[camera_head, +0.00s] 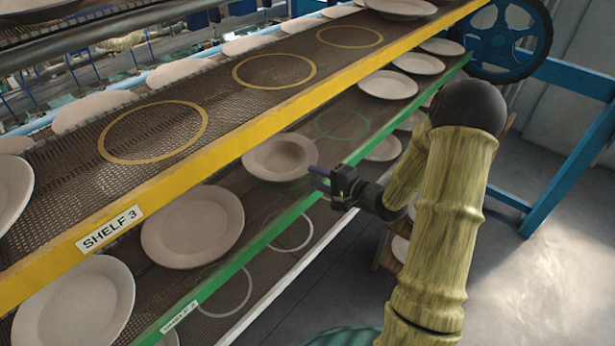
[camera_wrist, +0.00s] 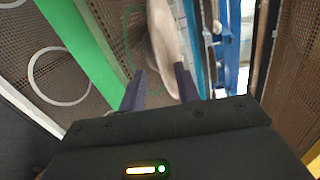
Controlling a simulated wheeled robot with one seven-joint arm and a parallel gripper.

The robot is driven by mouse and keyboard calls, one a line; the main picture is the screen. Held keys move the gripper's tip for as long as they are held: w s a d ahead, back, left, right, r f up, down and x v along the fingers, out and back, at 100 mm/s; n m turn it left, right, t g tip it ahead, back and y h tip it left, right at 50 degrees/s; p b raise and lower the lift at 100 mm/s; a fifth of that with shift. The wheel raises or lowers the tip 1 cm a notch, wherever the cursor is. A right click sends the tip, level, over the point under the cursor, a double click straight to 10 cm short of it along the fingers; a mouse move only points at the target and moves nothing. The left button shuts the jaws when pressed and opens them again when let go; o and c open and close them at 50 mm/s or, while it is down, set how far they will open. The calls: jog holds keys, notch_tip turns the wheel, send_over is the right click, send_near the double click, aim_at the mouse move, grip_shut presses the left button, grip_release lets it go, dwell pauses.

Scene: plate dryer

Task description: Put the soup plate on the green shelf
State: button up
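The soup plate (camera_head: 280,157), a pale beige deep plate, lies on the mesh of the green-edged shelf (camera_head: 256,243) in the head view, over a green ring that is mostly hidden under it. My gripper (camera_head: 316,178) is at its near right rim. In the wrist view, the plate (camera_wrist: 168,38) shows nearly edge-on, reaching down between the fingertips (camera_wrist: 159,68). The fingers stand apart, with a gap of mesh visible between the left finger and the rim. I see no clear grip on the plate. Whether a finger touches the rim is unclear.
The yellow-edged Shelf 3 (camera_head: 230,145) overhangs the green shelf from above, with empty yellow rings. A larger plate (camera_head: 193,226) lies left of the soup plate. An empty green ring (camera_head: 341,125) lies behind it. A lower white-edged shelf (camera_head: 290,276) has empty white rings.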

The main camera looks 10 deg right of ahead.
jog(key=b+v, duration=0.1)
jog(key=v, duration=0.6)
dwell(0.4)
jog(key=s+a+n+g+h, duration=0.3)
jog(key=s+n+g+h, duration=0.1)
jog(key=s, duration=0.4)
jog(key=s+a+n+g+h, duration=0.4)
jog(key=s+n+g+h, duration=0.1)
jog(key=s+n+h, duration=0.1)
jog(key=shift+s+r+n+g, duration=0.15)
jog(key=shift+s+n+g, duration=0.15)
jog(key=shift+s+n, duration=0.6)
jog(key=shift+s, duration=0.15)
